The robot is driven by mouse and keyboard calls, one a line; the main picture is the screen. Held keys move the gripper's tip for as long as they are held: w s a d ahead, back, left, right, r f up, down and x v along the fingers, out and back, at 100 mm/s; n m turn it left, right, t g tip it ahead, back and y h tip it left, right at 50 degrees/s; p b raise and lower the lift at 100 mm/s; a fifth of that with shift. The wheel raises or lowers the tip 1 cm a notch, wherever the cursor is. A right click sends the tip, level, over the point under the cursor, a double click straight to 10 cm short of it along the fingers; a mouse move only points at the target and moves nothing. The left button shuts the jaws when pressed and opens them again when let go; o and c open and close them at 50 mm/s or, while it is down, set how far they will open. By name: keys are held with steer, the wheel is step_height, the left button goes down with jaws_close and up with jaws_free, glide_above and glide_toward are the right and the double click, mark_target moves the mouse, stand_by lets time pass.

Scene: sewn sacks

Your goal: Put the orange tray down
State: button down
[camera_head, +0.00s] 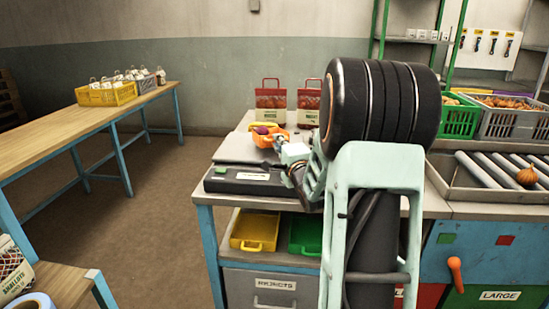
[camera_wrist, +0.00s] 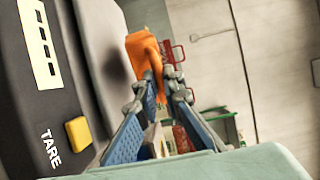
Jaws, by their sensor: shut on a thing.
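The orange tray (camera_head: 268,141) is above or on the grey plate of the scale (camera_head: 250,182) on the workbench. A purple item and a yellowish item show in it. My gripper (camera_head: 282,143) is shut on the tray's near right side. In the wrist view, my gripper (camera_wrist: 160,82) has its blue fingers closed on the edge of the orange tray (camera_wrist: 143,52). A dark shadow lies on the scale plate (camera_wrist: 98,40) beside the tray. I cannot tell whether the tray touches the plate.
Two red mesh sacks (camera_head: 270,99) stand behind the tray. A green crate (camera_head: 459,118) and a grey crate (camera_head: 512,124) are at the right. Yellow (camera_head: 255,231) and green (camera_head: 306,234) trays sit on the shelf below. A wooden table (camera_head: 75,120) is at the left.

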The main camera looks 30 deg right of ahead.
mark_target(277, 171)
steer(key=f, duration=0.1)
steer(key=w+f, duration=0.1)
steer(key=f, duration=0.3)
steer(key=shift+w+d+b, duration=0.15)
steer(key=shift+w+b, duration=0.1)
steer(key=shift+b, duration=0.1)
steer(key=c, duration=2.3)
jaws_free()
steer(key=shift+r, duration=0.1)
steer(key=shift+c, duration=0.2)
steer(key=shift+s, duration=0.1)
steer(key=s+a, duration=0.2)
steer(key=s, duration=0.9)
steer(key=shift+s+a, duration=0.15)
steer(key=shift+s, duration=0.2)
